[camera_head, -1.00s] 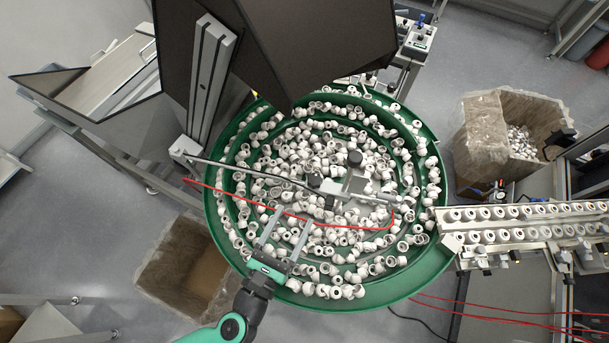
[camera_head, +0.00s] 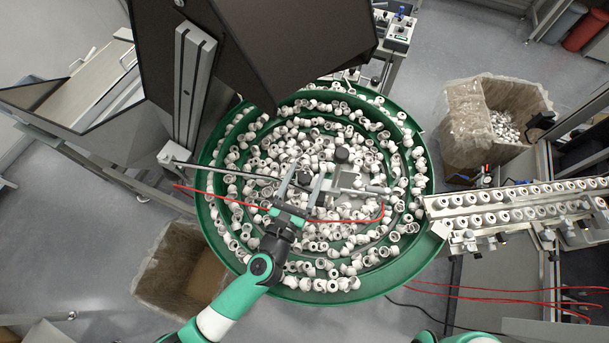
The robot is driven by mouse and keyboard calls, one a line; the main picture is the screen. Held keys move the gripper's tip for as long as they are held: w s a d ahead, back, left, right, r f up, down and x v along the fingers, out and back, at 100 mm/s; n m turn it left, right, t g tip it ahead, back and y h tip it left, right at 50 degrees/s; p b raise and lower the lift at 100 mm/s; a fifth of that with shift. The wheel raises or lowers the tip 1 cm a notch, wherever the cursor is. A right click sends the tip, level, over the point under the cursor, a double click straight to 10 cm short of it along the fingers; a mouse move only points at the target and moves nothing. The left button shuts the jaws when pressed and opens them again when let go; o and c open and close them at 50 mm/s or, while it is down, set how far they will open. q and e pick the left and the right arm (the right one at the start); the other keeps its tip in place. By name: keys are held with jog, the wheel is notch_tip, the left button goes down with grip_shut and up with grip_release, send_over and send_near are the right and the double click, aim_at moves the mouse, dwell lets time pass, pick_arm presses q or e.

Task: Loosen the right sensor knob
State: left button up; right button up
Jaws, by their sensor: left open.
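A black round knob (camera_head: 342,155) stands on the sensor bracket (camera_head: 345,180) over the middle of the green bowl. It is the rightmost dark knob that I make out there. My left gripper (camera_head: 304,178) reaches in from the lower left, over the bowl. Its two grey fingers are apart, with nothing seen between them held. The fingertips are to the left of and a little below the knob, apart from it in the picture. The fingers partly cover the left part of the bracket. My right gripper is out of view.
The green feeder bowl (camera_head: 424,235) is full of white caps. A thin rod (camera_head: 215,172) and a red cable (camera_head: 232,200) cross it from the left. A dark hopper (camera_head: 250,40) hangs over the back. A rail with caps (camera_head: 520,205) leads off right.

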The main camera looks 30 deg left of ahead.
pick_arm(q)
grip_shut()
dwell(0.4)
jog(key=n+g+y+b, duration=0.1)
jog(key=n+y+b, duration=0.2)
jog(key=y, duration=0.1)
jog(key=shift+d+f+y, duration=0.1)
jog(key=shift+f+y, duration=0.05)
jog(key=shift+y, duration=0.15)
jog(key=n+g+y+b, duration=0.1)
jog(key=n+y+b, duration=0.1)
jog(key=shift+y, duration=0.3)
jog(key=shift+n+g+y+b, duration=0.6)
jog(key=shift+g+y+b, duration=0.2)
jog(key=shift+y, duration=0.1)
grip_release()
